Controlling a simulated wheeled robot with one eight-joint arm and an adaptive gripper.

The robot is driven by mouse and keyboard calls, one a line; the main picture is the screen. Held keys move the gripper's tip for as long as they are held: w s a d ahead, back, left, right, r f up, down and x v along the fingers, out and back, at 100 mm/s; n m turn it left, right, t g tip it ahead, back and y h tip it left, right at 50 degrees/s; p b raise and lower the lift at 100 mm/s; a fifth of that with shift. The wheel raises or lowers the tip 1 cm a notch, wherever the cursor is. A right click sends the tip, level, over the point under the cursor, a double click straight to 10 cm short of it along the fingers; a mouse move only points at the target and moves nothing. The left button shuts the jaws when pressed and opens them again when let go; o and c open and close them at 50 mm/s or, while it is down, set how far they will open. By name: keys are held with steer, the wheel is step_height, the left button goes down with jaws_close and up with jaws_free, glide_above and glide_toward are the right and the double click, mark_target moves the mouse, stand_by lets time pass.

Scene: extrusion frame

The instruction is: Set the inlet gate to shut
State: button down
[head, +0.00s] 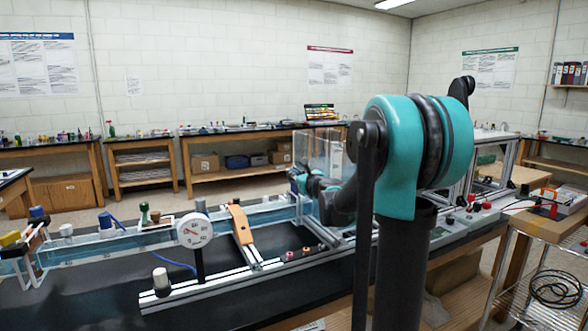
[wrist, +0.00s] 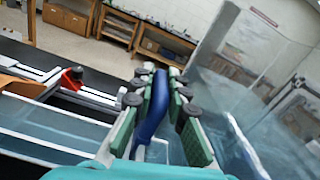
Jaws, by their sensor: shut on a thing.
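A long blue handle (wrist: 154,108), apparently the inlet gate's lever, stands between the green-padded fingers of my gripper (wrist: 158,78) in the wrist view. My gripper is shut on this handle. In the head view my gripper (head: 302,182) is at the right end of the water channel, beside the clear panels. There my arm hides much of that end, and the handle cannot be made out clearly. The gate plate itself cannot be told apart in either view.
A clear panel (wrist: 245,50) stands close to the right of my gripper. A round dial gauge (head: 194,232) and an orange-tan bracket (head: 241,225) stand along the channel. The black bench front is mostly clear.

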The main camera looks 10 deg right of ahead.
steer(key=shift+s+d+f, duration=0.1)
steer(key=shift+f, duration=1.65)
steer(key=c, duration=1.5)
jaws_free()
steer(key=shift+c, duration=0.2)
steer(key=v, duration=1.2)
